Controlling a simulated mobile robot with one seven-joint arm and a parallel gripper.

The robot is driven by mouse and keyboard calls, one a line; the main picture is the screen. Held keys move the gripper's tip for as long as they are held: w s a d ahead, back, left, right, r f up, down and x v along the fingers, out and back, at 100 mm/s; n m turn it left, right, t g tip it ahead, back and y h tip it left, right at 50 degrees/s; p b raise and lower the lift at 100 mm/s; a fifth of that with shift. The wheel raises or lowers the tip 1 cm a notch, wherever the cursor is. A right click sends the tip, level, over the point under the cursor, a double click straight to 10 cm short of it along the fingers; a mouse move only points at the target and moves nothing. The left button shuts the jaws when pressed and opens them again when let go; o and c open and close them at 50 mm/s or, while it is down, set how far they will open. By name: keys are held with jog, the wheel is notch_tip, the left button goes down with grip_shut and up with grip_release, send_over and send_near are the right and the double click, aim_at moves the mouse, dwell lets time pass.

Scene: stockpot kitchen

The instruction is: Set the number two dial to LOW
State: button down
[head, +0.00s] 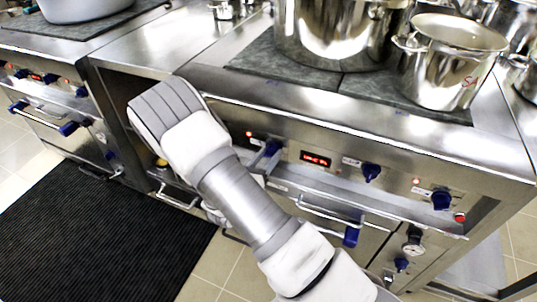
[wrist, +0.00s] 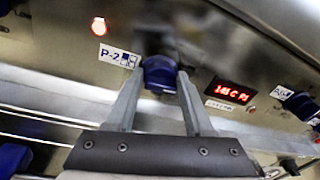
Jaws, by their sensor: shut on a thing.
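The number two dial (wrist: 159,70) is a blue knob on the steel front panel, right of the label "P-2" (wrist: 119,55) in the wrist view. My gripper (wrist: 161,85) has one finger on each side of the knob and is shut on it. I cannot read any LOW mark or the dial's exact setting.
A red lit lamp (wrist: 98,26) is left of the dial and a red display (wrist: 230,91) right of it. Another blue knob (head: 371,171) is further right. An oven handle (head: 330,214) juts out below. Steel pots (head: 450,62) stand on the stove top.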

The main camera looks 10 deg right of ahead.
jog(key=m, duration=0.4)
jog(key=shift+y+b, duration=0.3)
jog(key=shift+y, duration=0.1)
jog(key=shift+m, duration=0.3)
jog(key=shift+c, duration=1.5)
grip_release()
jog(key=p+v, duration=0.3)
jog(key=v, duration=1.4)
jog(key=shift+s+a, duration=0.15)
jog(key=shift+a, duration=0.05)
